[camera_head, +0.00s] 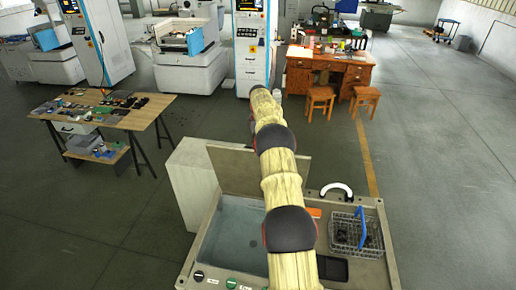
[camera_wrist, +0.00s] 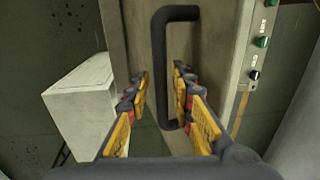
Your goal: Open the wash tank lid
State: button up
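The wash tank (camera_head: 190,262) stands in front of me in the head view, with its bluish basin (camera_head: 228,240) uncovered on the left. Its flat beige lid (camera_head: 232,168) stands raised at the tank's far edge, partly hidden by my arm. In the wrist view the lid (camera_wrist: 215,35) shows close up with a black bar handle (camera_wrist: 160,45). My gripper (camera_wrist: 161,75) has its two fingers apart, one on each side of the handle's long bar. A gap shows beside the bar, and I cannot tell any contact. The gripper is hidden in the head view.
A pale block (camera_head: 190,190) stands behind the tank; it also shows in the wrist view (camera_wrist: 85,112). A wire basket (camera_head: 350,236) with a blue handle sits on the tank's right side. A cluttered table (camera_head: 140,122) stands left. Open floor lies to the right.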

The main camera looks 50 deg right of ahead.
jog(key=shift+o, duration=0.4)
jog(key=shift+s+a+r, duration=0.3)
jog(key=shift+a+r, duration=0.05)
jog(key=shift+r, duration=0.1)
jog(key=shift+w+d+f, duration=0.15)
jog(key=shift+w+d, duration=0.05)
jog(key=shift+w, duration=0.05)
notch_tip(320, 180, up, 12)
jog(key=shift+w+d, duration=0.25)
jog(key=shift+d, duration=0.15)
jog(key=shift+f, duration=0.1)
jog(key=shift+c, duration=0.4)
